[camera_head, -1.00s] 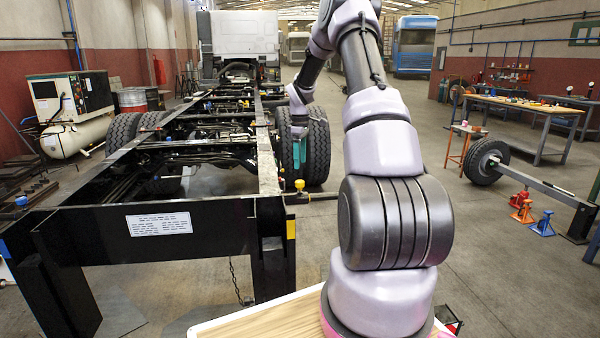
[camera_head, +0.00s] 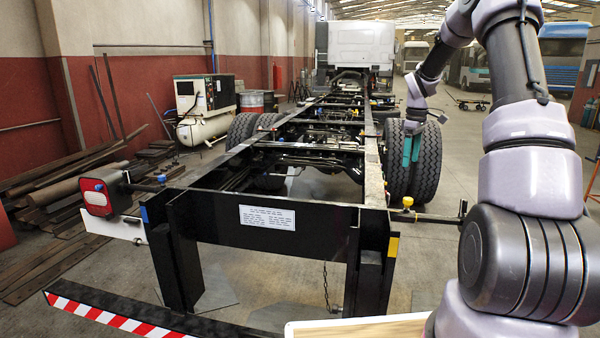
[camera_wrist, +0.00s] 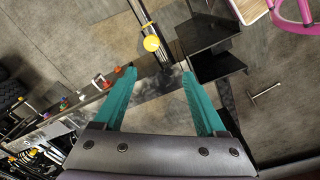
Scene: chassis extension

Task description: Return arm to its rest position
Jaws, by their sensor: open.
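My gripper (camera_wrist: 158,80) has two teal fingers set wide apart, and nothing is between them in the wrist view. In the head view my gripper (camera_head: 411,150) is small and seen side-on, in front of the right rear wheels (camera_head: 425,160) of the truck chassis (camera_head: 200,170). I cannot tell from this view how far it is from them. My arm reaches forward from the lower right of the head view and bends down to the gripper. Below the fingers, the wrist view shows a dark chassis beam and a yellow round fitting (camera_wrist: 151,43).
A yellow fitting (camera_head: 407,202) sits on a bar at the chassis's right rear corner. A red-and-white striped bumper bar (camera_head: 130,322) and a tail light (camera_head: 98,197) are at the left. A wooden-topped tray (camera_head: 360,328) is at the bottom. Open floor lies right of the wheels.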

